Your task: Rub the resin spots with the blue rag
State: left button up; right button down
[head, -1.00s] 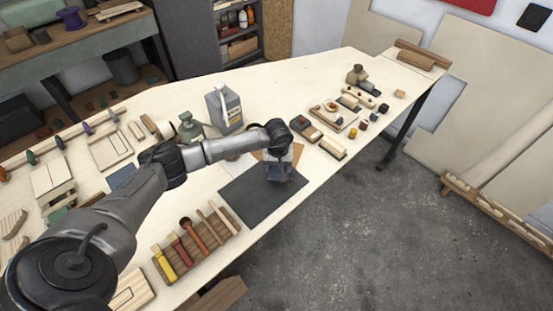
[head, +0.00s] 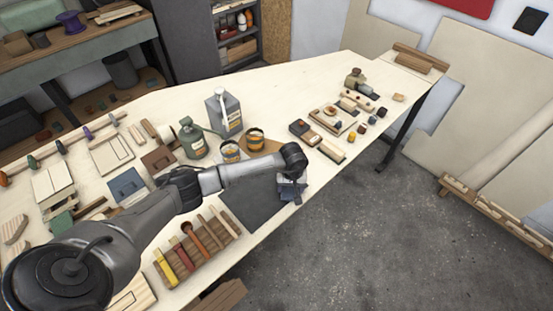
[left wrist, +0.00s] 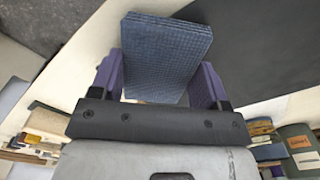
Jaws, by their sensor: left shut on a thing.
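The blue rag (left wrist: 165,55) is a folded, textured dark-blue pad, seen in the left wrist view between my left gripper's (left wrist: 158,78) purple fingers. My left gripper also shows in the head view (head: 290,188), shut on the rag, over the right end of the dark mat (head: 247,208) near the table's front edge. The mat shows at the upper right of the left wrist view (left wrist: 270,45). I cannot tell whether the rag touches the surface. I cannot make out any resin spots; my arm and gripper hide part of the mat. My right gripper is not in view.
A rack of brushes and handled tools (head: 195,248) stands left of the mat. Wooden blocks (head: 330,150) and small jars lie to the right. Bare tabletop lies at the back.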

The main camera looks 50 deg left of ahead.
pick_arm(q)
jog(key=shift+d, duration=0.55)
jog(key=shift+a, duration=0.1)
jog(key=shift+a+f, duration=0.1)
jog(key=shift+a, duration=0.3)
jog(key=shift+a+b, duration=1.45)
jog(key=shift+a, duration=1.9)
notch_tip(320, 180, up, 3)
jog(key=shift+a+f+p, duration=0.1)
jog(key=shift+p, duration=0.55)
jog(key=shift+r+p, duration=0.45)
jog(key=shift+r, duration=0.2)
notch_tip(320, 180, up, 4)
jog(key=shift+r+p, duration=0.1)
jog(key=shift+p, duration=1.1)
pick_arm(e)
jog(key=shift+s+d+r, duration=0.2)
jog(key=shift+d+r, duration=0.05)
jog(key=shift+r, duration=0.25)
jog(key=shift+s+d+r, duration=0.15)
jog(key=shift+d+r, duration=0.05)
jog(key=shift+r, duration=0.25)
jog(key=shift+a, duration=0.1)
